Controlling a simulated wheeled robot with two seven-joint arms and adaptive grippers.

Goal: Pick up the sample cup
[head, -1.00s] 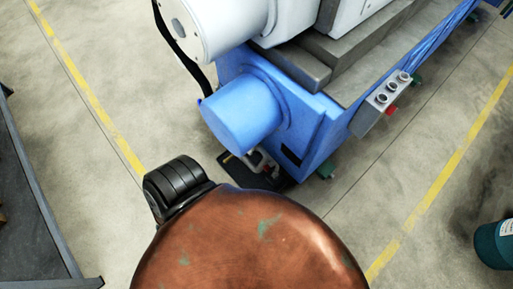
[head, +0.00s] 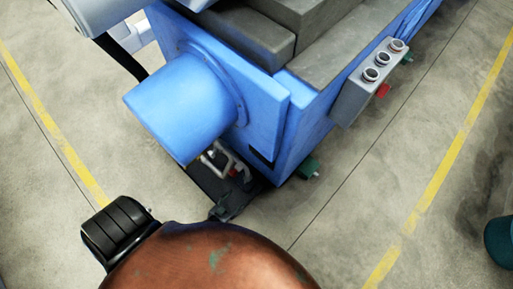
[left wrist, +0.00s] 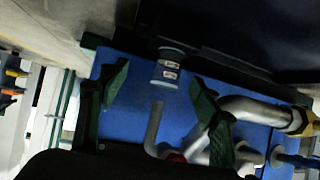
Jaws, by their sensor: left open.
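In the left wrist view, the sample cup (left wrist: 168,68) is a small pale grey-blue cylinder with printed labels. It is on or against a blue surface (left wrist: 140,112), and the frame does not settle which. My left gripper (left wrist: 159,74) is open, with its dark green fingers on either side of the cup in the picture. The cup appears beyond the fingertips, and I see no contact. In the head view I cannot make out the cup, and the left gripper is mostly hidden. My right gripper is in neither view.
A bent metal pipe (left wrist: 248,108) with a brass end lies right of the cup in the wrist view.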

